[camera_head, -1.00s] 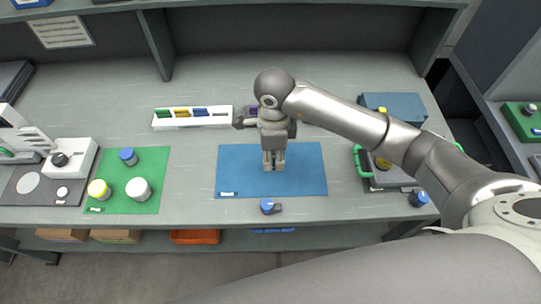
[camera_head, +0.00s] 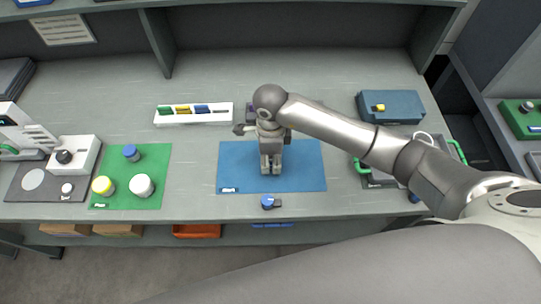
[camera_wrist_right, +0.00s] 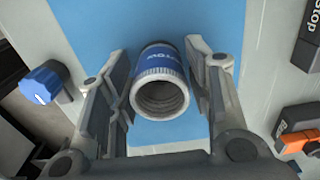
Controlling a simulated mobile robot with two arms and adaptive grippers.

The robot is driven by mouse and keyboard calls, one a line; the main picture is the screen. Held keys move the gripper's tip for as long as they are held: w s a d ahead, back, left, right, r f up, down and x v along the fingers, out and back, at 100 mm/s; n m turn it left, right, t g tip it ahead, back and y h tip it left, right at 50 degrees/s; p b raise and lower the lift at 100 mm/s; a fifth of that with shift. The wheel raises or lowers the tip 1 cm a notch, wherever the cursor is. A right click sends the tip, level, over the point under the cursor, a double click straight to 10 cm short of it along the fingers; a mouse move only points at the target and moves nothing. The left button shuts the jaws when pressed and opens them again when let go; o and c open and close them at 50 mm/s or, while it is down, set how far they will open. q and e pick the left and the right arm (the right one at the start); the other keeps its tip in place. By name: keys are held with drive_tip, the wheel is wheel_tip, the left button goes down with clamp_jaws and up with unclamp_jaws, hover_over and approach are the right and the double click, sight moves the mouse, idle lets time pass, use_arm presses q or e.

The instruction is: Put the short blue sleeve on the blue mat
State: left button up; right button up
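The blue mat (camera_head: 305,178) lies flat at the middle of the bench. My right gripper (camera_head: 271,170) points down over it in the head view and hides the sleeve there. In the right wrist view, the short blue sleeve (camera_wrist_right: 158,62) is between the two fingers (camera_wrist_right: 160,75), over the blue mat (camera_wrist_right: 100,25). The sleeve is blue with a pale ribbed rim, and its open end faces the camera. Narrow gaps seem to show between sleeve and fingers, so the gripper looks slightly open around it. The sleeve's contact with the mat is hidden. My left gripper is out of view.
A blue knob device (camera_head: 270,202) sits just in front of the mat. A green mat (camera_head: 158,160) with three containers is at the left. A white rack (camera_head: 192,120) stands behind. A blue box (camera_head: 392,104) and a green-handled tray (camera_head: 458,150) are at the right.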

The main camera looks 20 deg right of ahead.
drive_tip(key=shift+o, duration=0.4)
drive_tip(key=shift+r, duration=0.2)
drive_tip(key=shift+w+r, duration=0.1)
drive_tip(key=shift+r, duration=0.25)
wheel_tip(320, 180, up, 11)
drive_tip(key=b, duration=0.3)
